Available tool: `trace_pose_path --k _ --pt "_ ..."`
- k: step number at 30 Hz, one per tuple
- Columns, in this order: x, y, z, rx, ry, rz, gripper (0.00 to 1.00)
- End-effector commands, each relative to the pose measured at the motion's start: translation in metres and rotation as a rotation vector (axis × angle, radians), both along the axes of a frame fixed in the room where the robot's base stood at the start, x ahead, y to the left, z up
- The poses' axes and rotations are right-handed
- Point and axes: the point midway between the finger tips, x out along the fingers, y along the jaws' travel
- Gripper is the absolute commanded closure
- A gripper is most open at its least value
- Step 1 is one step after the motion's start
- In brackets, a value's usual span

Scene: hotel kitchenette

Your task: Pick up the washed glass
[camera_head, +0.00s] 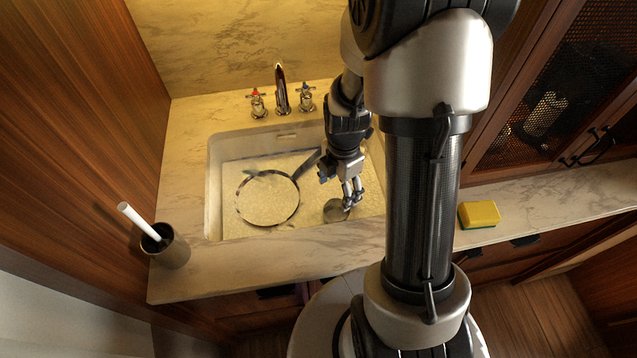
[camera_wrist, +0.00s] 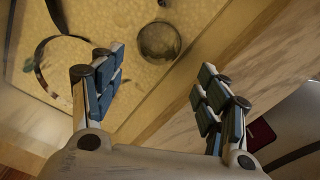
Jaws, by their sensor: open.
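The glass (camera_head: 334,211) looks like a small, clear, round shape in the right front part of the sink (camera_head: 214,185). In the wrist view the glass (camera_wrist: 160,42) shows as a greyish circle beyond and between my fingertips. My gripper (camera_head: 352,195) is over the right side of the sink, close to the glass and partly covering it in the head view. In the wrist view my gripper (camera_wrist: 160,68) is open, with nothing between its fingers. Whether the glass stands upright or is tilted is hard to tell.
A frying pan (camera_head: 268,199) lies in the sink left of the glass, its handle pointing to the back right. The faucet (camera_head: 282,92) stands behind the sink. A yellow sponge (camera_head: 479,214) lies on the right counter. A dark cup (camera_head: 168,252) holding a white-handled tool stands front left.

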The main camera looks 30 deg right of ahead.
Motion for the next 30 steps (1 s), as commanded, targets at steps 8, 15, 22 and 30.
trace_pose_path --k 8,15,22,30 --pt "-0.001 0.000 -0.052 0.002 0.007 0.014 0.32" --pt "-0.001 0.000 -0.102 0.002 0.005 0.013 0.32" --pt "0.000 -0.001 -0.123 0.001 0.002 0.012 0.32" --pt "0.002 -0.001 -0.147 0.001 0.005 0.012 0.32"
